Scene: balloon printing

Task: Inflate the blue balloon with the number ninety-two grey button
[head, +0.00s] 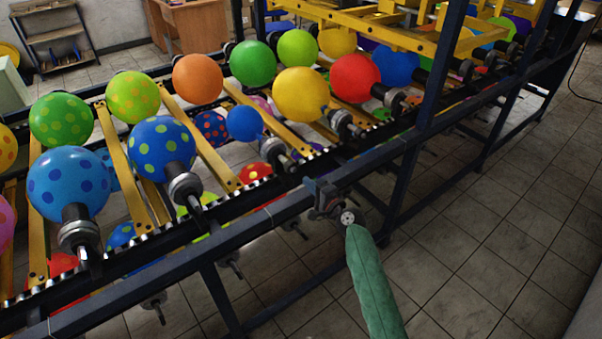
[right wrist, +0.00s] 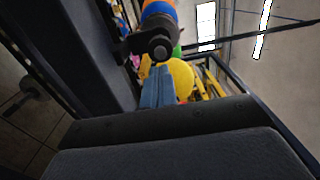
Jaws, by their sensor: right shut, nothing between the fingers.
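A small plain blue balloon (head: 244,124) sits on the rack in the middle of the head view, on a dark and grey nozzle (head: 275,152). A larger plain blue balloon (head: 398,67) is farther back, beside a red one. I cannot make out a grey button or the number ninety-two. My right gripper (head: 322,193) is at the front rail, right of and below the small blue balloon, shut and empty. In the right wrist view, its blue-grey fingers (right wrist: 158,88) are in front of a yellow balloon. My left gripper is not in view.
Spotted blue balloons (head: 68,184) and green, orange, yellow and red ones fill the rack on yellow bars. The dark front rail (head: 160,283) and an upright post (head: 428,110) bound the space by my right arm. The tiled floor (head: 500,240) at right is clear.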

